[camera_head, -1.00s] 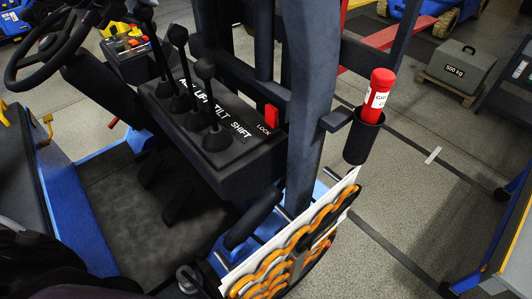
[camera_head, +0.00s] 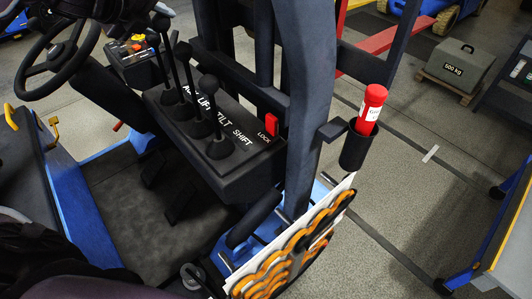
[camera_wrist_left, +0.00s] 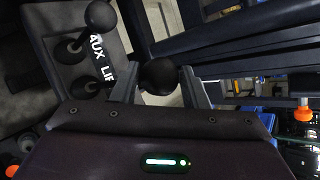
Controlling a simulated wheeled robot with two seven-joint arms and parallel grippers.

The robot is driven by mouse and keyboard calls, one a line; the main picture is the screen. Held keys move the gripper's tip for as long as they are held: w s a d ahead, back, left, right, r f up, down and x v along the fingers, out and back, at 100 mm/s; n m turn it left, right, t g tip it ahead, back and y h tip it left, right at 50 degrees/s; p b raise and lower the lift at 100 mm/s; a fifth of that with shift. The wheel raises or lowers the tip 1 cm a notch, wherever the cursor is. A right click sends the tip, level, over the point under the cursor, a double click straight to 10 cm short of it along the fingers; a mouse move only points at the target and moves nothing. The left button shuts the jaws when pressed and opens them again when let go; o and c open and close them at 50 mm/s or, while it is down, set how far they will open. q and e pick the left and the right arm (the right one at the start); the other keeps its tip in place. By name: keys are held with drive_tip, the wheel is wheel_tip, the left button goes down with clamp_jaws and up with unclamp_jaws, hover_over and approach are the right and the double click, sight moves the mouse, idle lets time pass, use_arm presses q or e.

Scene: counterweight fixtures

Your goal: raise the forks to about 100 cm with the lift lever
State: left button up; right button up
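A row of black ball-topped levers stands on the dark console (camera_head: 225,165), which is lettered AUX, LIFT, TILT and SHIFT. The tilt lever's knob (camera_head: 182,48) and the shift lever's knob (camera_head: 208,82) stand clear. My left gripper (camera_head: 150,15) is at the top left, over the far levers. In the left wrist view, the lift lever's knob (camera_wrist_left: 158,76) sits between the two fingers, which stand on either side with narrow gaps. The aux lever's knob (camera_wrist_left: 100,15) is beside them. The forks cannot be made out.
A steering wheel (camera_head: 58,58) is left of the console. A red LOCK switch (camera_head: 271,124) sits at the console's right end. A mast post (camera_head: 308,120) and a holder with a red tube (camera_head: 371,103) stand to the right.

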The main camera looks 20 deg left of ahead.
use_arm(q)
drive_tip(key=o, duration=0.4)
drive_tip(key=b+v, duration=0.2)
drive_tip(key=b, duration=0.1)
drive_tip(key=shift+s+r, duration=0.15)
drive_tip(key=shift+s, duration=0.25)
drive_tip(key=b+v, duration=0.2)
drive_tip(key=v, duration=0.5)
drive_tip(key=shift+r+b, duration=0.2)
drive_tip(key=shift+b, duration=0.1)
drive_tip(key=shift+f, duration=0.15)
